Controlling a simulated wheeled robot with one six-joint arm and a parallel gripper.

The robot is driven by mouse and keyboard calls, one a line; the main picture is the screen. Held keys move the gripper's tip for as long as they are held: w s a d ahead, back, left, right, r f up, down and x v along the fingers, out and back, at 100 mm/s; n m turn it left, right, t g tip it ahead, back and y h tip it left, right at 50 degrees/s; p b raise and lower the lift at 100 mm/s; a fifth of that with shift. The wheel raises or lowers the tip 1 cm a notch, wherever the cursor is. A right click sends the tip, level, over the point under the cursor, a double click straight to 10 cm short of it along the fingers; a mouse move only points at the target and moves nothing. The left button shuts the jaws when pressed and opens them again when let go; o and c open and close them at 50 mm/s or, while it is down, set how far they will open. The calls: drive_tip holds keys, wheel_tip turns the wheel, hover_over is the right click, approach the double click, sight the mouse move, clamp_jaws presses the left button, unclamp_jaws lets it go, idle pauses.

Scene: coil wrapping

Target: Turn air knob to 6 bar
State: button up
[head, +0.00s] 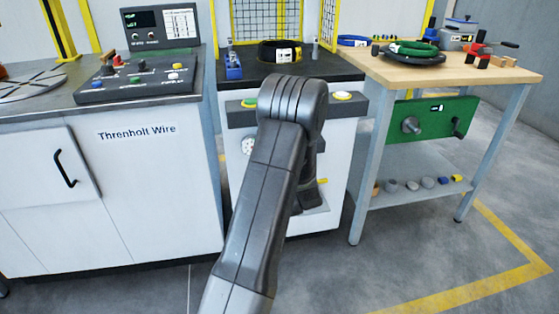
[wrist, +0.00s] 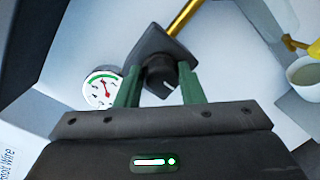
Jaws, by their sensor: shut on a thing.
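The air knob (wrist: 160,80) is black and round with a white mark line on its face, set on a dark regulator body (wrist: 152,45). In the wrist view, my gripper (wrist: 158,74) has one green finger on each side of the knob and is shut on it. A round pressure gauge (wrist: 102,89) with a red needle and a green arc is just left of the fingers, but its numbers are too small to read. In the head view the gauge (head: 248,146) shows on the white cabinet front, and my arm hides the knob and gripper.
A brass pipe (wrist: 184,16) runs up from the regulator, and a yellow part (wrist: 291,43) and a pale cup-like part (wrist: 307,76) lie to the right. A wooden workbench (head: 385,70) stands to the right.

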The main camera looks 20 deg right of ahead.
drive_tip(key=shift+d, duration=0.1)
drive_tip(key=o, duration=0.9)
drive_tip(key=shift+f, duration=0.1)
drive_tip(key=p+v, duration=0.2)
drive_tip(key=v, duration=1.2)
drive_tip(key=shift+w, duration=0.1)
drive_tip(key=b+x, duration=0.2)
drive_tip(key=x, duration=1.1)
drive_tip(key=shift+w+d, duration=0.1)
drive_tip(key=shift+w, duration=0.25)
drive_tip(key=shift+s, duration=0.1)
